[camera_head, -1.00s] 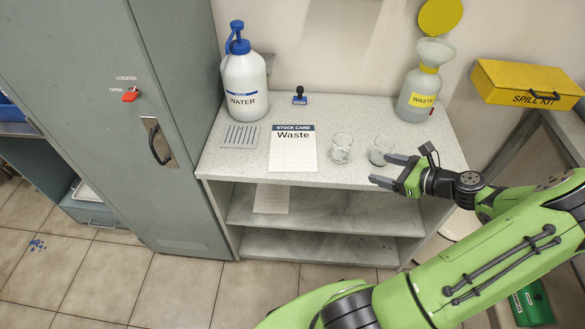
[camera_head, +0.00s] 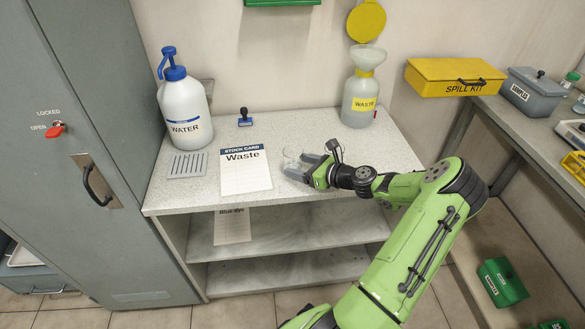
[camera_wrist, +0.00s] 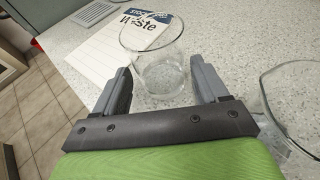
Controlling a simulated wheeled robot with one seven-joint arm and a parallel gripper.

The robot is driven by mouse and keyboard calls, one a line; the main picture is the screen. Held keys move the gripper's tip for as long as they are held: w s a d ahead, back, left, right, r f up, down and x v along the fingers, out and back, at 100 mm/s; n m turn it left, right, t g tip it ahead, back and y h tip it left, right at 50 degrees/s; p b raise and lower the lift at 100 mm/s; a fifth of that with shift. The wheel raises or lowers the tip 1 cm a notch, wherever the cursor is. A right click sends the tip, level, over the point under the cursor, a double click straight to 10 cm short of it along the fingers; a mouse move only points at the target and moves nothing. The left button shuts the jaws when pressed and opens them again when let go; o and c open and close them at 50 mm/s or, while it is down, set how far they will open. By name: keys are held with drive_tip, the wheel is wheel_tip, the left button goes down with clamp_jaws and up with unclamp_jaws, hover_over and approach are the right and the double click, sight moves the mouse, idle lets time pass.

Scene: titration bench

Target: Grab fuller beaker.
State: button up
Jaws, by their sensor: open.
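A clear glass beaker (camera_wrist: 160,75) stands upright on the speckled bench top, between the two fingers of my gripper (camera_wrist: 163,82) in the wrist view. The fingers are open, one on each side of it, with gaps to the glass. In the head view this beaker (camera_head: 288,157) is faint and partly behind the fingers of my gripper (camera_head: 293,165). A second clear beaker (camera_wrist: 293,100) stands to the right in the wrist view, cut off by the frame edge. In the head view it is hard to make out near my gripper. I cannot tell which beaker holds more.
A stock card reading Waste (camera_head: 245,172) lies left of the beakers. A waste bottle with funnel (camera_head: 360,98) stands behind right. The bench's front right is clear.

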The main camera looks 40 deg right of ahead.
drive_tip(key=shift+w+a+f, duration=0.1)
drive_tip(key=shift+w+f, duration=0.05)
drive_tip(key=shift+w, duration=0.4)
drive_tip(key=c, duration=0.9)
drive_tip(key=shift+r, duration=0.2)
